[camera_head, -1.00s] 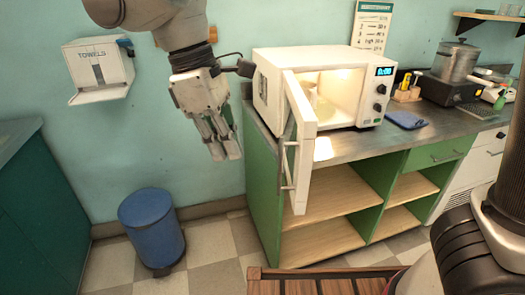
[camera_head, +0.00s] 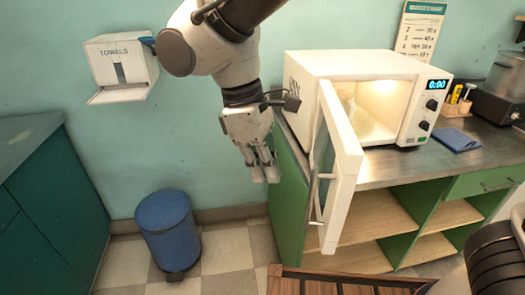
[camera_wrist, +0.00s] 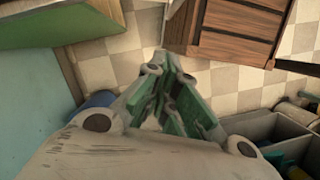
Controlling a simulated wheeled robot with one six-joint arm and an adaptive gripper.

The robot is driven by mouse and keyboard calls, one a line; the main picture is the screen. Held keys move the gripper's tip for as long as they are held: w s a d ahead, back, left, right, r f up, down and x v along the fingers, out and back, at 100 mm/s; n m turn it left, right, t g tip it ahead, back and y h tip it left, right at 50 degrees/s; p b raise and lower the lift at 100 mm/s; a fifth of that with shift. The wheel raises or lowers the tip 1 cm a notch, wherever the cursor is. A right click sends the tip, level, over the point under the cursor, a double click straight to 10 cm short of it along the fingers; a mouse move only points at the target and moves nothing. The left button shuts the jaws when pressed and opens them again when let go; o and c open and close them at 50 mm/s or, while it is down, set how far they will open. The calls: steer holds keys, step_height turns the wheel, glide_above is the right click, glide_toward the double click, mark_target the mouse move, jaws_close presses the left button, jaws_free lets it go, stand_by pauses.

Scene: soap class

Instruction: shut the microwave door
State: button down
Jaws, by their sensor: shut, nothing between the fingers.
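The white microwave (camera_head: 350,95) stands on the counter with its lit inside showing and its display reading 0:00. Its door (camera_head: 343,160) stands wide open, swung toward the camera and past the counter's front edge. A long metal handle (camera_head: 315,190) runs down the door's outer face. My gripper (camera_head: 264,178) is shut and empty, pointing down to the left of the door and apart from it. In the wrist view my gripper (camera_wrist: 165,95) points down over the floor; the microwave cannot be made out there.
A green cabinet with open shelves (camera_head: 375,215) is under the counter. A blue bin (camera_head: 168,232) stands on the tiled floor at left. A towel dispenser (camera_head: 120,65) hangs on the wall. A slatted wooden piece (camera_head: 330,284) is at the bottom. A blue cloth (camera_head: 457,139) lies right of the microwave.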

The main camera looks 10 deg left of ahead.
steer(key=d+f, duration=0.3)
steer(key=d, duration=0.2)
steer(key=shift+s+f, duration=0.4)
